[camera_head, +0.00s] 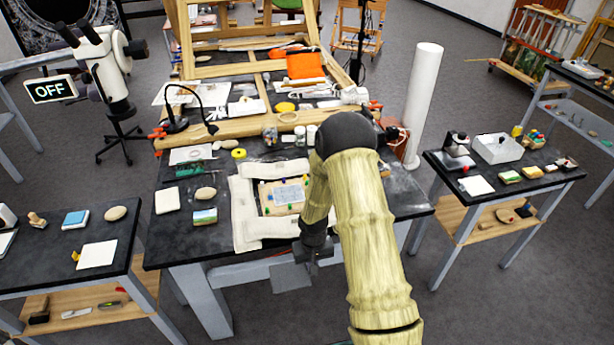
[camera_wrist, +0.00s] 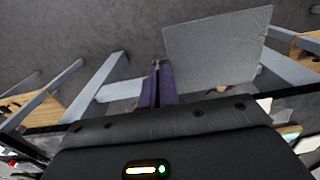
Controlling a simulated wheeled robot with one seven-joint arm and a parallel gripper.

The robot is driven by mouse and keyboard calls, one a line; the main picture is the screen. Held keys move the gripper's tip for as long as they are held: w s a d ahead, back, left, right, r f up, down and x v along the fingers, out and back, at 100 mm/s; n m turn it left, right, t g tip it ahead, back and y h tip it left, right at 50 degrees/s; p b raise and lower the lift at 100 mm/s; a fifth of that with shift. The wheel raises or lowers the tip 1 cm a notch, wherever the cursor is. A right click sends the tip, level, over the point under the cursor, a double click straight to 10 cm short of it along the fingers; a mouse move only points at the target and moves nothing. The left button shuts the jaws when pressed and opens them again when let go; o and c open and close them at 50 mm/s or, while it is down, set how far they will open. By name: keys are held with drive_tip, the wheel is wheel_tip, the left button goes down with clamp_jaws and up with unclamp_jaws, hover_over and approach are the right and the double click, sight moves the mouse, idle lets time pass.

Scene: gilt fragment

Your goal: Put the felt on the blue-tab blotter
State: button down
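A flat grey square sheet, which looks like the felt (camera_head: 291,278), hangs in the air in front of the main table's near edge. It also shows in the wrist view (camera_wrist: 218,48), level with the fingers. My gripper (camera_head: 312,262) is beside it, its purple fingers (camera_wrist: 157,72) close together at the sheet's corner, seemingly pinching it. A white blotter-like square (camera_head: 167,200) lies at the left of the main table; I cannot make out a tab on it. A white sheet with a yellow tab (camera_head: 96,255) lies on the left table, and one with a red tab (camera_head: 477,185) on the right table.
The main table holds a pale frame (camera_head: 244,212) around a small panel, a stone (camera_head: 205,194) and a picture block (camera_head: 205,216). A blue-topped block (camera_head: 75,219) lies on the left table. A tall white tube (camera_head: 423,100) stands right of the main table.

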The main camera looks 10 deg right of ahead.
drive_tip(key=shift+s+f+b, duration=0.25)
drive_tip(key=shift+f+b, duration=0.4)
drive_tip(key=shift+f, duration=0.15)
drive_tip(key=shift+s+f+b, duration=0.2)
drive_tip(key=shift+f+b, duration=0.4)
drive_tip(key=shift+f, duration=0.2)
